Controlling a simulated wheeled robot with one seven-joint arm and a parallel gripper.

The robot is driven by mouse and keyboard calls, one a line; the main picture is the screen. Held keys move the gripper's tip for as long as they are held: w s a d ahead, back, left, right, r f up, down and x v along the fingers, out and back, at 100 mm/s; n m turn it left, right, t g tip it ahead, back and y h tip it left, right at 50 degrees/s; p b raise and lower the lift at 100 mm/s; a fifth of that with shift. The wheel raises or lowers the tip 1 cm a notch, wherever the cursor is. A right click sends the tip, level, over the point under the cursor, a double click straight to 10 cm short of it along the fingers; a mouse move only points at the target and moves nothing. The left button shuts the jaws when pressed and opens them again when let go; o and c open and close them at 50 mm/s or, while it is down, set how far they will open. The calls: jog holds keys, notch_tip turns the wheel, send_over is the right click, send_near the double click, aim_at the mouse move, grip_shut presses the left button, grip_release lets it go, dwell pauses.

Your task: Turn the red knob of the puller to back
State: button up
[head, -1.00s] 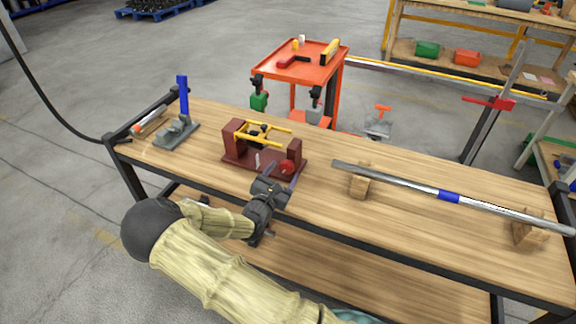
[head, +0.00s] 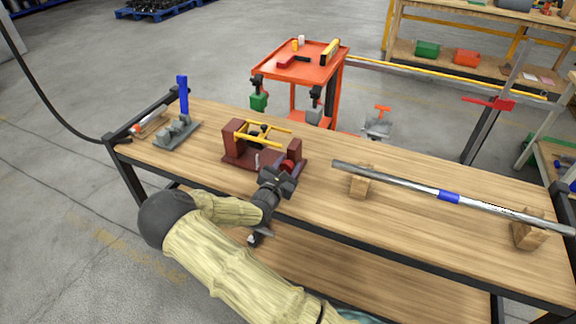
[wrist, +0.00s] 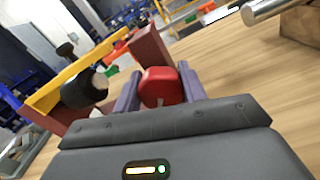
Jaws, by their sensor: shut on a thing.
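The puller is a dark red frame (head: 233,146) with yellow bars (head: 263,136), standing on the wooden bench. Its red knob (head: 289,166) is on the near right side, partly hidden by my gripper (head: 286,175) in the head view. In the wrist view the red knob (wrist: 160,87) sits between the two purple-grey fingers of my gripper (wrist: 160,92), one on each side. My gripper is shut on the knob. A yellow bar (wrist: 75,75) with a black cylindrical part (wrist: 84,88) shows to the left of it.
A long metal bar with a blue band (head: 449,197) rests on wooden blocks (head: 361,181) to the right. A grey tool with a blue handle (head: 182,95) stands at the bench's left end. An orange cart (head: 300,65) is behind. Bare wood lies around the puller.

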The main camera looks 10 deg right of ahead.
jog(key=shift+r+n+p, duration=0.25)
jog(key=shift+n+p, duration=0.55)
jog(key=shift+p, duration=0.35)
jog(key=shift+f+n+p, duration=0.1)
jog(key=shift+n+p, duration=0.5)
jog(key=shift+f, duration=0.15)
jog(key=o, duration=1)
jog(key=shift+a, duration=0.1)
